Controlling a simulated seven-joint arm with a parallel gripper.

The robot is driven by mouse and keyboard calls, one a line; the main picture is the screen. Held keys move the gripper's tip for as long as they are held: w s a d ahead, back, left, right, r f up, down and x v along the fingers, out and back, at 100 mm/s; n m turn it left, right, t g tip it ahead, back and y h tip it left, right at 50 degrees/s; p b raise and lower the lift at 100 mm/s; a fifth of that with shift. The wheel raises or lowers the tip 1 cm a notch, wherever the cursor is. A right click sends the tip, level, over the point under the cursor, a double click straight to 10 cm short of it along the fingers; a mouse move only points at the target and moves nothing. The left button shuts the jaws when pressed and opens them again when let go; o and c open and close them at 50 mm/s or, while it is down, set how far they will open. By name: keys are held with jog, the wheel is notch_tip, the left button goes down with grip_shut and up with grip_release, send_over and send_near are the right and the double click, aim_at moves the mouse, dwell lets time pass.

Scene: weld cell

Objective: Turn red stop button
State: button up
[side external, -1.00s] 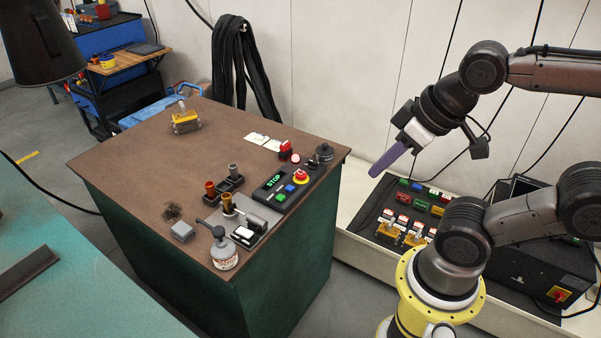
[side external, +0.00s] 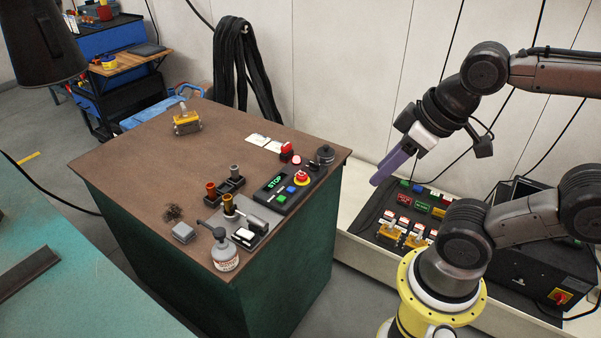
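The red stop button (side external: 302,178) is a round red knob on a yellow base, at the right end of a black control box (side external: 284,202). The box has a green-lit STOP display (side external: 275,182), a blue button and a green button. It sits near the right edge of the brown bench top. My gripper (side external: 378,182) has purple fingers pointing down and left. It hangs in the air to the right of the bench, apart from the button. The fingers overlap in this view, so their gap is unclear.
A smaller red button (side external: 297,160), a red block (side external: 286,149) and a dark round part (side external: 325,154) stand behind the stop button. A panel of coloured switches (side external: 420,210) lies below my gripper. The bench's middle is clear.

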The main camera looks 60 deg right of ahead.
jog(key=o, duration=0.5)
jog(key=r, duration=0.1)
jog(key=w+r+n, duration=0.1)
jog(key=d+r+n, duration=0.1)
jog(key=r, duration=0.1)
jog(key=shift+w+h, duration=0.3)
jog(key=shift+w, duration=0.1)
jog(key=w+d+r+n+g, duration=0.1)
jog(key=w+d+r+n, duration=0.1)
jog(key=w+r, duration=0.25)
jog(key=n+g+h, duration=0.3)
jog(key=n+g, duration=0.1)
jog(key=g, duration=0.3)
send_over(301, 174)
jog(key=w+a, duration=0.4)
notch_tip(301, 174, down, 20)
jog(key=r, duration=0.1)
jog(key=shift+g, duration=0.3)
jog(key=x, duration=1)
jog(key=a+x, duration=0.1)
jog(key=x, duration=0.4)
jog(key=shift+w+f, duration=0.15)
jog(key=shift+w, duration=0.1)
grip_shut()
